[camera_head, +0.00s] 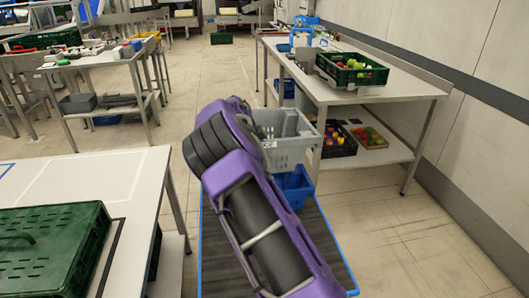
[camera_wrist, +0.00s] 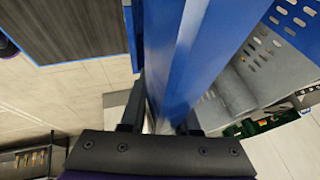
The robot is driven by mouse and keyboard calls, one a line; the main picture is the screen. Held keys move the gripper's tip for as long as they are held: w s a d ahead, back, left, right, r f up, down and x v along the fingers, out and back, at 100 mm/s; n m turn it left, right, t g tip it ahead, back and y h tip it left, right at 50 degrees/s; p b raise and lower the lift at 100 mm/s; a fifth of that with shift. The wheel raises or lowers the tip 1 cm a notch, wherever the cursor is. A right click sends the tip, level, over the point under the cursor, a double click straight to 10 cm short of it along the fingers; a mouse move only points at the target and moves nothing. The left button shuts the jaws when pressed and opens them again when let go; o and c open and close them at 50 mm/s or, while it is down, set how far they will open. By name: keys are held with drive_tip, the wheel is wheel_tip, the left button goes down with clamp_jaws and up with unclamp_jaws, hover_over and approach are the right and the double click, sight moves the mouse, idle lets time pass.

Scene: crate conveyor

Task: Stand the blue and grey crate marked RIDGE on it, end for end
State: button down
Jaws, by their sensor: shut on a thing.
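In the wrist view my gripper (camera_wrist: 160,122) is shut on a blue crate wall (camera_wrist: 188,50). Blue slotted panels and a grey perforated panel (camera_wrist: 232,98) show to the right of that wall, so I take it as the blue and grey crate. In the head view a grey crate part (camera_head: 286,150) with a small pale label shows behind my purple arm, and a blue crate part (camera_head: 294,186) is just below it. I cannot tell whether these parts are one crate or two. The RIDGE mark is not readable. My gripper is hidden by my arm in the head view.
The dark conveyor (camera_head: 318,255) with blue edges runs below my arm. A white table with a green lidded crate (camera_head: 52,245) stands at left. At right a bench (camera_head: 400,91) holds a green crate (camera_head: 345,76) of produce.

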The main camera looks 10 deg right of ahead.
drive_tip(key=shift+f+b, duration=1.05)
drive_tip(key=shift+f, duration=1.95)
drive_tip(key=shift+f+b, duration=1)
drive_tip(key=shift+f, duration=0.4)
drive_tip(key=c, duration=0.6)
unclamp_jaws()
drive_tip(key=shift+f, duration=0.1)
drive_tip(key=v, duration=1.7)
drive_tip(key=shift+r+p, duration=0.3)
drive_tip(key=shift+p, duration=0.15)
drive_tip(key=shift+r, duration=0.1)
